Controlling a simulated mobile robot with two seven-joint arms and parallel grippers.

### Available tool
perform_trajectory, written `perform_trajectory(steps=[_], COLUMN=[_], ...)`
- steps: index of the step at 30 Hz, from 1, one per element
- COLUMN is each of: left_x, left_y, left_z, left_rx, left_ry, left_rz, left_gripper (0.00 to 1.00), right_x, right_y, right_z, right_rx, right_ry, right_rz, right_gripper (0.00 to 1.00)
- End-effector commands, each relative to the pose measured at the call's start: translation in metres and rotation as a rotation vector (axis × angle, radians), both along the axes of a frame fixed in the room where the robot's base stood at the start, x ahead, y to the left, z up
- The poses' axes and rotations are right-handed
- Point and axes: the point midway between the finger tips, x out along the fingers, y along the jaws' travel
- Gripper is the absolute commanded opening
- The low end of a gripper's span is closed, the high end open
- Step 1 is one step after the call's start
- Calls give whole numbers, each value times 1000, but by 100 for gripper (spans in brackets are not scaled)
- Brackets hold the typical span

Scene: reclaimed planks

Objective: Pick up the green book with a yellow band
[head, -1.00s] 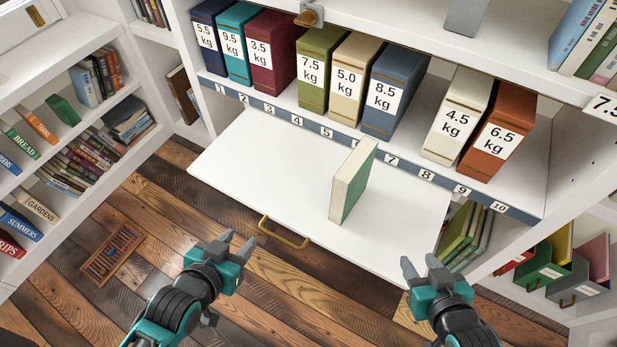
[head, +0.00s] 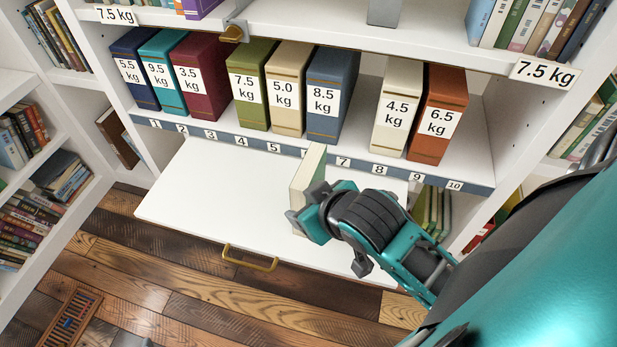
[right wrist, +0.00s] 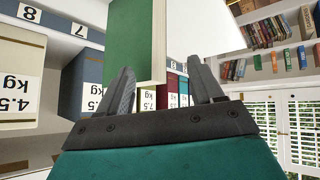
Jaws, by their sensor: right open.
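A book with a green cover and cream page edges (head: 309,172) stands upright on the white pull-out board. Its green cover (right wrist: 128,40) fills the upper left of the right wrist view. No yellow band shows on its visible sides. My right gripper (head: 305,203) is at the book's near side in the head view, hiding its lower part. In the right wrist view the jaws (right wrist: 163,86) are apart, with the book's near edge in front of the gap; I cannot tell whether they touch it. My left gripper does not show clearly; only a dark sliver appears at the bottom edge.
The pull-out board (head: 205,195) is bare left of the book. Behind it is a numbered shelf edge (head: 262,145) with several weight-labelled volumes, including an olive-green 7.5 kg one (head: 249,95) with thin gold bands. A brass handle (head: 249,258) sticks out in front.

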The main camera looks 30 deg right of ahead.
Motion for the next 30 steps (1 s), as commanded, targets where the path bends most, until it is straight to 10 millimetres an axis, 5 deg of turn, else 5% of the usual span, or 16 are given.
perform_trajectory(steps=[6,11,15,19,24,30], left_x=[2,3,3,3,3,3], left_y=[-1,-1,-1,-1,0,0], left_z=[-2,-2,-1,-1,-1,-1], left_rx=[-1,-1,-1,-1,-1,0], left_ry=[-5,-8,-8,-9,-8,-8], left_rz=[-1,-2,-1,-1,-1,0], left_gripper=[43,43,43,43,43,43], right_x=[67,103,118,109,75,45], right_y=[5,26,64,116,177,199], right_z=[71,140,203,251,259,197], right_rx=[-32,-31,-18,-6,-30,-162], right_ry=[-374,-694,-1002,-1262,-1402,-1190], right_rz=[8,88,272,573,1078,1702], right_gripper=[66,66,66,66,66,66])
